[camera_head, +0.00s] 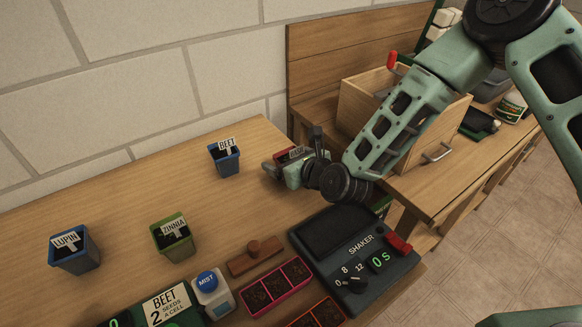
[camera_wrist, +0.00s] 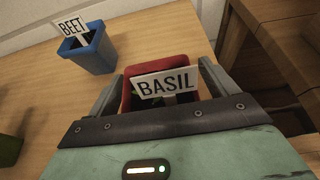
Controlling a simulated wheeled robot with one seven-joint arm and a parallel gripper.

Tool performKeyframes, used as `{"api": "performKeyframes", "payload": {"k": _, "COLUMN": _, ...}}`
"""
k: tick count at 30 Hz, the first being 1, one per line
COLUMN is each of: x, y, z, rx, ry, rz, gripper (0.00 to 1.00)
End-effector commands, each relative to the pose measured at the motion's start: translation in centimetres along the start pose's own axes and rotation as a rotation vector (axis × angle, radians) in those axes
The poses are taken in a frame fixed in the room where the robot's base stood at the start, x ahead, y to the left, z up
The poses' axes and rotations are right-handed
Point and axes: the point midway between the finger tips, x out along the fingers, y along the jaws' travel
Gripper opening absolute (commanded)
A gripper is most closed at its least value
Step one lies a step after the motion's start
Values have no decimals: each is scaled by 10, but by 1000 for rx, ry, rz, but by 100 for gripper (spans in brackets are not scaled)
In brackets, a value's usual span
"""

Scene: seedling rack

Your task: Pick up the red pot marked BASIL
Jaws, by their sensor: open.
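The red pot (camera_wrist: 175,68) stands on the wooden table in the wrist view, with a white label reading BASIL (camera_wrist: 165,84) in it. My gripper (camera_wrist: 167,85) is open, with one finger on each side of the pot. I cannot tell whether the fingers touch it, and its lower part is hidden behind my gripper. In the head view the red pot (camera_head: 284,155) shows only in part, mostly covered by my gripper (camera_head: 276,165).
A blue BEET pot (camera_head: 225,160) stands close left of the red pot. A green ZINNIA pot (camera_head: 173,240) and a blue LUPIN pot (camera_head: 76,252) stand farther left. The SHAKER device (camera_head: 355,258) is in front. A wooden box (camera_head: 375,108) stands at the right.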

Motion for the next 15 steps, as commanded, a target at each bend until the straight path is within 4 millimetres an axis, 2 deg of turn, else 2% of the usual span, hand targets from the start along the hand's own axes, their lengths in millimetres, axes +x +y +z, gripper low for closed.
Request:
{"api": "performKeyframes", "payload": {"k": 2, "x": 0, "y": 0, "z": 0, "rx": 0, "ry": 0, "rz": 0, "gripper": 85}}
{"api": "performKeyframes", "payload": {"k": 6, "x": 0, "y": 0, "z": 0, "rx": 0, "ry": 0, "rz": 0, "gripper": 46}}
{"api": "performKeyframes", "payload": {"k": 7, "x": 0, "y": 0, "z": 0, "rx": 0, "ry": -1, "rz": 0, "gripper": 38}}
{"api": "performKeyframes", "payload": {"k": 8, "x": 0, "y": 0, "z": 0, "rx": 0, "ry": -1, "rz": 0, "gripper": 34}}
{"api": "performKeyframes", "payload": {"k": 15, "x": 0, "y": 0, "z": 1, "rx": -1, "ry": -2, "rz": -1, "gripper": 34}}
